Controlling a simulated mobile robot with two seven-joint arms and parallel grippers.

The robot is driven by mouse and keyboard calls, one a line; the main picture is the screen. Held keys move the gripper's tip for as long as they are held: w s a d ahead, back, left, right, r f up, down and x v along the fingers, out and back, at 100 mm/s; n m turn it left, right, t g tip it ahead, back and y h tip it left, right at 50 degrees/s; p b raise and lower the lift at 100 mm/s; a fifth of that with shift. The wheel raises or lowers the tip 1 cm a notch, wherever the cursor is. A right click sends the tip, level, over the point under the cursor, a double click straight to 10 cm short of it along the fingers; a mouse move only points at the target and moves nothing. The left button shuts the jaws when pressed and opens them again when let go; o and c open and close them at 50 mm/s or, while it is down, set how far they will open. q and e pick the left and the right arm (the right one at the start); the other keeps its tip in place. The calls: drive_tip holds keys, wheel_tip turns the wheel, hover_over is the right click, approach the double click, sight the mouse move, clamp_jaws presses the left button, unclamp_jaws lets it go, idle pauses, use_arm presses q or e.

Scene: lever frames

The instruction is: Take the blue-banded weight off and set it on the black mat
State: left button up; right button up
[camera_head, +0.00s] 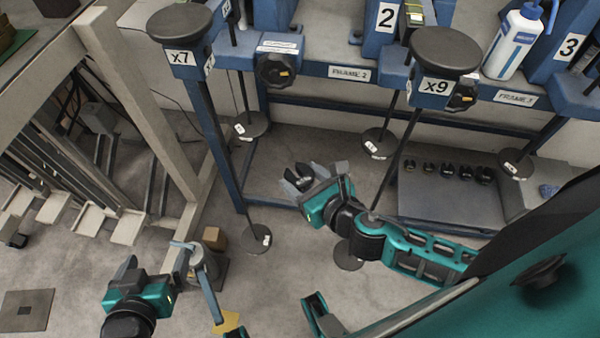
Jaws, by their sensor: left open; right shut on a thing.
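My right gripper (312,177) is shut on a small dark thing (301,176), in front of the frame marked FRAME 2. It looks like a weight, but I cannot make out a blue band on it. My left gripper (156,264) is open at the lower left, beside a grey cylinder (197,257). Dark round weights hang on rods under the frames, one (256,238) at the lower middle and another (380,143) further right. A dark grey flat surface (430,208) on the right carries several small black weights (447,169); I cannot tell whether it is the black mat.
Blue frames with lever heads marked x7 (181,57) and x9 (435,87) stand at the back. A white bottle (514,42) stands at the top right. A beige rack (140,110) is at the left. A small brown block (213,238) is near the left gripper.

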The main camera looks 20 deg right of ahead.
drive_tip(key=shift+s+d+r, duration=0.1)
drive_tip(key=shift+s+d, duration=0.1)
drive_tip(key=shift+s, duration=0.65)
drive_tip(key=shift+s+d, duration=0.15)
drive_tip(key=shift+s, duration=0.65)
drive_tip(key=shift+w, duration=0.1)
